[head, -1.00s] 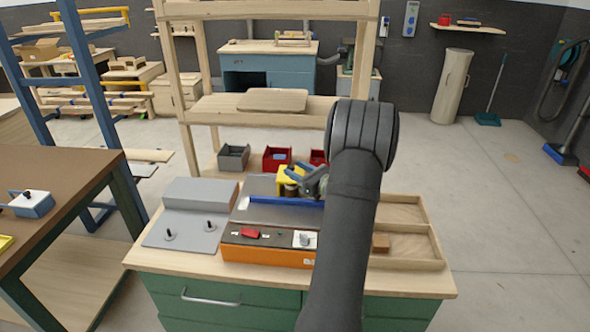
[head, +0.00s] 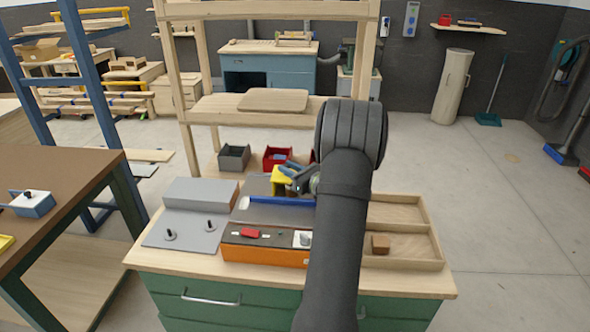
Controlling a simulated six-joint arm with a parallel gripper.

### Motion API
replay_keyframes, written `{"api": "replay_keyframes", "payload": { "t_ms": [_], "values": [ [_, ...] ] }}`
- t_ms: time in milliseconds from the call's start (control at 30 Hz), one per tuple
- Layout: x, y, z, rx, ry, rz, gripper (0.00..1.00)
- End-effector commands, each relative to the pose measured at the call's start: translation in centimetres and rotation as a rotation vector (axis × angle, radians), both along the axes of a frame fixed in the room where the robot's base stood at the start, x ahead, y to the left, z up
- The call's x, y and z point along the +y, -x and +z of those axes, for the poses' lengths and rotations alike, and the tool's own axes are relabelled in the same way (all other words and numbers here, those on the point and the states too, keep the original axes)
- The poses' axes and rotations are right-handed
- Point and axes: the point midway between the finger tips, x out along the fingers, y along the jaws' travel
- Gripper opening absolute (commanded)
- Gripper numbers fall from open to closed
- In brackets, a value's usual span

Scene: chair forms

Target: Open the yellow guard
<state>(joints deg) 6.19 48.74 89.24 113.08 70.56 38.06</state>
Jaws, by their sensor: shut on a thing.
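The yellow guard (head: 279,174) stands at the back of a grey machine plate (head: 262,212) on the workbench, left of my arm. It looks tilted. My gripper (head: 289,174) is at the guard's upper right edge, with its jaws shut on it. The arm hides part of the plate and the fingertips are small in this view. A blue bar (head: 280,201) lies across the plate in front of the guard. The orange base (head: 262,254) at the front carries a red switch (head: 250,233).
A wooden tray (head: 432,240) with a brown block (head: 380,243) lies right of my arm. A grey fixture (head: 185,232) with two dark knobs is at the left. Grey (head: 234,158) and red (head: 275,158) bins stand behind. A wooden shelf (head: 215,110) rises at the back.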

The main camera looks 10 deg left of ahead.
Motion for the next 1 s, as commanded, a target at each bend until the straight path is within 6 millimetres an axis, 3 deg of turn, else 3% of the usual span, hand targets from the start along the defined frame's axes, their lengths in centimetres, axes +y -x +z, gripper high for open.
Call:
{"api": "replay_keyframes", "payload": {
  "t_ms": [100,300,700,733,833,1000],
  "values": [
    [3.2,0.1,0.0,-0.001,0.0,0.006,0.0],
    [7.0,0.0,0.0,-0.002,0.001,0.004,0.0],
    [7.8,0.0,0.0,-0.001,0.001,0.001,0.0],
    [7.8,0.0,0.0,-0.001,0.001,0.001,0.24],
    [7.8,0.0,0.0,-0.001,0.001,0.001,0.44],
    [7.8,0.0,0.0,-0.001,0.001,0.001,0.44]
  ]
}}
